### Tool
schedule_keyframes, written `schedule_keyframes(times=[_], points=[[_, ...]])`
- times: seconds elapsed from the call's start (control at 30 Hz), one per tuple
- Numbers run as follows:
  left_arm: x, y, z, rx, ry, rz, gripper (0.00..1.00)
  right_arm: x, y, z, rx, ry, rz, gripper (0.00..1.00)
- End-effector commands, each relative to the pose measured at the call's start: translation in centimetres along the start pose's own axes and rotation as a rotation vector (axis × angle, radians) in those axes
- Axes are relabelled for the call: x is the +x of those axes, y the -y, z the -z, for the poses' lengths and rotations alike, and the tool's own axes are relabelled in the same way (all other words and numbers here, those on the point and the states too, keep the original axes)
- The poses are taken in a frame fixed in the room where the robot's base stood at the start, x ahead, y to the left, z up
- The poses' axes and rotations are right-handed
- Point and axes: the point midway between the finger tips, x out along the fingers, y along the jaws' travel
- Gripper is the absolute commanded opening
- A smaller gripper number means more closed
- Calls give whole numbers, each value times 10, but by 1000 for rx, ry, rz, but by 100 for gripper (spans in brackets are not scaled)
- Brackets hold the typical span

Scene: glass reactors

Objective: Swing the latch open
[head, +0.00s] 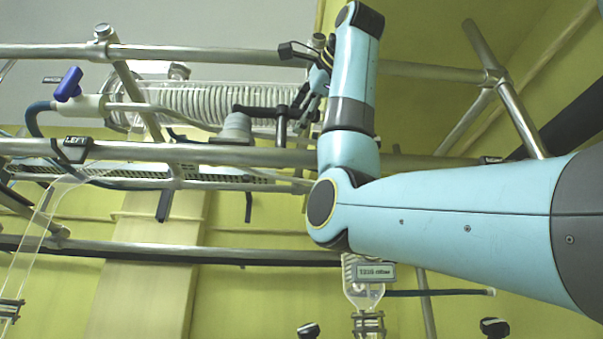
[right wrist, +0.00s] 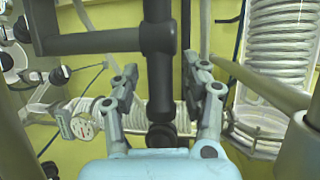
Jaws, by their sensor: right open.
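A dark T-shaped lever (head: 262,111), which looks like the latch, sits in front of the coiled glass in the head view. In the right wrist view its dark post (right wrist: 160,85) stands upright between the fingers, with a crossbar (right wrist: 95,43) running left from it. My right gripper (head: 293,82) is open at the lever's right end in the head view. In the right wrist view my right gripper (right wrist: 160,70) has one finger on each side of the post, with visible gaps. Part of the lever is hidden behind the fingers. My left gripper is not in view.
Metal frame rails (head: 235,155) run across below the lever, and another rail (head: 210,53) runs above. A coiled glass condenser (head: 185,100) lies behind. A blue-handled valve (head: 68,84) is at left. A glass vessel (head: 362,292) hangs below my right arm.

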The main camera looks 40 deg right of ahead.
Motion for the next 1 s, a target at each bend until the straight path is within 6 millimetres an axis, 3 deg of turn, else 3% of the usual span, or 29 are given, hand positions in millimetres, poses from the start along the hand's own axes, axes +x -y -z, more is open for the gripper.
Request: schedule_keyframes(times=[0.1,0.47,1.0], points=[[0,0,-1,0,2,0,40,0,0,0,0,0,0,46],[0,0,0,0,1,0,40,0,0,0,0,0,-2,0],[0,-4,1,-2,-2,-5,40,3,-1,3,0,-10,-6,0]])
